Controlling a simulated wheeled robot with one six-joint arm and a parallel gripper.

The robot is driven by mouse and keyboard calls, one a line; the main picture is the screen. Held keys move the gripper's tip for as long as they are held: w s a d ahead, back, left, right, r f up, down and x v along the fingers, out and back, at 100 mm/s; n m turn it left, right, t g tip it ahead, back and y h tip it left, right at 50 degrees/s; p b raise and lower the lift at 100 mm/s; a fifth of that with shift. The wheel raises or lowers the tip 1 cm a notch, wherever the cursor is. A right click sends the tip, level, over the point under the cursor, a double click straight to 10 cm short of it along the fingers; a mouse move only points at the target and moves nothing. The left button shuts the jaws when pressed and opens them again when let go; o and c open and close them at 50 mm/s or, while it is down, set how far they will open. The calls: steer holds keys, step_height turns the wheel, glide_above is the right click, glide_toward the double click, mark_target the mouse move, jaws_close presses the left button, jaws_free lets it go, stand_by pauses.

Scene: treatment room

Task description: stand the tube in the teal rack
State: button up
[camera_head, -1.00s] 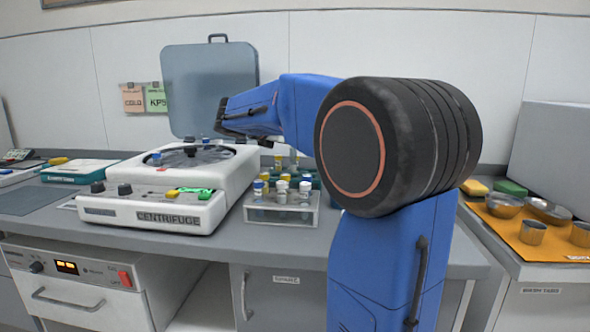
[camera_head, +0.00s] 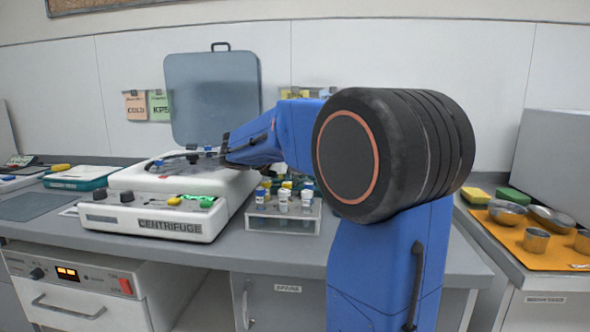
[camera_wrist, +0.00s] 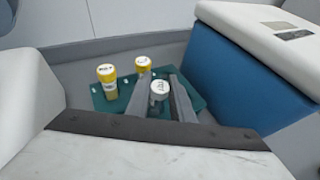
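The teal rack (camera_wrist: 123,92) lies below my gripper in the wrist view. In the head view my arm reaches left above the bench, and my fingers cannot be made out.
The white centrifuge (camera_head: 166,226) stands at the left of the bench. In the wrist view a blue box-like shape with a white top (camera_wrist: 235,75) rises close on the right.

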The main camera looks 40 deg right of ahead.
steer(key=shift+o, duration=0.4)
steer(key=shift+r, duration=0.2)
steer(key=v, duration=1.2)
steer(key=shift+f, duration=0.15)
